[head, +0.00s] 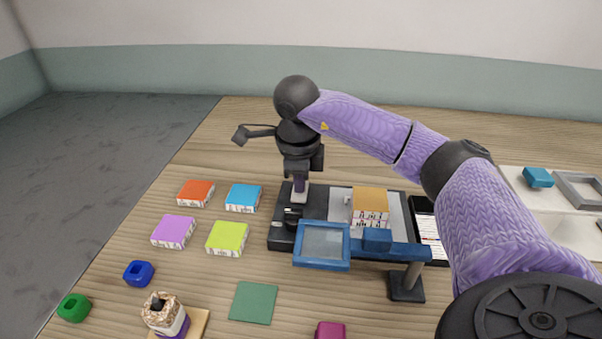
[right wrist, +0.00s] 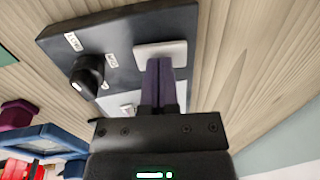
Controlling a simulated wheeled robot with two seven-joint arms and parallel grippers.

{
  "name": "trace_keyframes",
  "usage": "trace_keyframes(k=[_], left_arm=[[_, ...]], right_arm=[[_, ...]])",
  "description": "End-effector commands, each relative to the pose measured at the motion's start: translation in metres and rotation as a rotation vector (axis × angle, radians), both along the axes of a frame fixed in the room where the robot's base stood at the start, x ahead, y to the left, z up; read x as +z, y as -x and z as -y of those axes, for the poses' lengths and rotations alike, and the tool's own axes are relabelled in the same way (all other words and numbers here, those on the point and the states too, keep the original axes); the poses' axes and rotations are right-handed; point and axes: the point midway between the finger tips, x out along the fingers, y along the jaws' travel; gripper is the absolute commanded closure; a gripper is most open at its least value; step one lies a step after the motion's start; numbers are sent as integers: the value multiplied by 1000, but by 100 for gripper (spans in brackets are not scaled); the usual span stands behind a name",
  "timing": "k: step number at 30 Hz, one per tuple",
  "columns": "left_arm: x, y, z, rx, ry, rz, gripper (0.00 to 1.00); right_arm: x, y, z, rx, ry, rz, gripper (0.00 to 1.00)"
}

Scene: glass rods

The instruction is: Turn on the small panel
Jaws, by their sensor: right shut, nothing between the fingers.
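The small panel is a dark box (head: 281,235) on the table, left of a grey plate. In the right wrist view the dark panel (right wrist: 105,35) carries a black round knob (right wrist: 87,75) with small white labels and a pale square pad (right wrist: 172,50). My right gripper (head: 299,190) points down at the panel's far part. It also shows in the right wrist view (right wrist: 161,66), shut and empty, with its purple fingertips over the edge of the pale pad. I cannot tell whether they touch it. My left gripper is not in view.
A blue-framed magnifier (head: 321,262) on a stand overhangs the near side of the panel. An orange-topped box (head: 370,198) stands on the grey plate (head: 397,215). Coloured boxes, including a lime one (head: 227,238), lie to the left. The far table is clear.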

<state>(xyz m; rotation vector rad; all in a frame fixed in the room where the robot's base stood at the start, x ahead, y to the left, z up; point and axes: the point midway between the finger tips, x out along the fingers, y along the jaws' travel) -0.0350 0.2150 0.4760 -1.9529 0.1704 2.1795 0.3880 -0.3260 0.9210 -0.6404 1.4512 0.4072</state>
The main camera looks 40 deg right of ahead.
Motion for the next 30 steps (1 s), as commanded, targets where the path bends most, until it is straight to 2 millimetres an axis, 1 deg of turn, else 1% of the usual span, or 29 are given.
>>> trace_keyframes(k=[8,11,15,18,21,25,30], left_arm=[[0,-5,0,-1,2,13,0],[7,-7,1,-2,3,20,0],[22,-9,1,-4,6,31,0],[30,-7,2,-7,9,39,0],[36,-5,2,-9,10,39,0],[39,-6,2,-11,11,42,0],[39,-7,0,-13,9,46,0]], right_arm=[[2,0,0,-1,0,2,100],[17,1,-1,0,0,4,100],[50,4,-5,1,-1,6,100],[71,6,-8,0,-1,6,100],[86,7,-10,1,-1,4,100],[96,9,-12,0,0,2,100],[98,9,-12,0,0,0,100]])
